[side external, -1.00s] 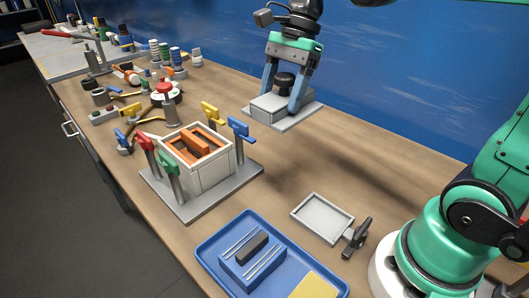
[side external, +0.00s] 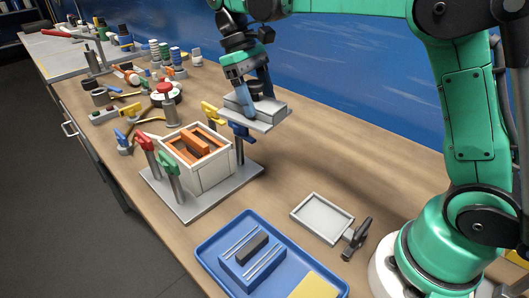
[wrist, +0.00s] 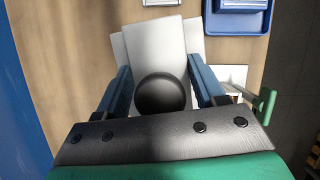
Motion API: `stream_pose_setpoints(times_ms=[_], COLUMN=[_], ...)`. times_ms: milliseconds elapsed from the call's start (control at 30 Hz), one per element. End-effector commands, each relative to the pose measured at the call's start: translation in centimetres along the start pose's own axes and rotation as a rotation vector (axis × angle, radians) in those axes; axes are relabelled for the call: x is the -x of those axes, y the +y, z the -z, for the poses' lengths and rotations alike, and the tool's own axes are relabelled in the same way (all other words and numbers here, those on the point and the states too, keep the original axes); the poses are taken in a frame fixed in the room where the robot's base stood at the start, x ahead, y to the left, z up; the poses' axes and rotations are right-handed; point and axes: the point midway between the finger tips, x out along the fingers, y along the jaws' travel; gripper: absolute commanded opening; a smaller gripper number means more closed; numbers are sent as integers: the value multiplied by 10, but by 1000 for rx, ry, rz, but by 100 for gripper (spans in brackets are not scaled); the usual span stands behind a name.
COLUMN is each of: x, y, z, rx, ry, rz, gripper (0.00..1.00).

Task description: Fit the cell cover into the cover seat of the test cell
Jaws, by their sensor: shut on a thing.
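The cell cover (side external: 266,112) is a light grey stepped plate with a black knob. My gripper (side external: 256,94) is shut on the cover's knob and holds the cover in the air, above and to the right of the test cell. In the wrist view the cover (wrist: 152,45) lies beyond the round black knob (wrist: 162,93), which sits between my blue fingers. The test cell (side external: 215,174) is a white open-topped box with orange bars inside, on a grey base plate. Its open top is uncovered.
Clamps with red (side external: 143,140), green (side external: 168,162), yellow (side external: 211,112) and blue (side external: 236,130) handles stand around the cell. A grey shallow tray (side external: 323,218) and a blue tray (side external: 208,246) lie in front. Several tools and bottles fill the far bench.

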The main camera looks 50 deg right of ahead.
Motion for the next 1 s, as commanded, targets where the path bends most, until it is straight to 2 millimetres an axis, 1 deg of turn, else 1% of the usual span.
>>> stream_pose_setpoints(times_ms=[167, 500, 700, 900, 1000], x=[2, 15, 27, 39, 44], y=[-8, -24, -36, -47, -52], z=[21, 64, 86, 104, 110], rx=[398, 1377, 1921, 2373, 2538], ry=[0, 2, 2, 5, 5], rz=[-168, -578, -806, -993, -1062], gripper=[2, 2, 2, 2, 2])
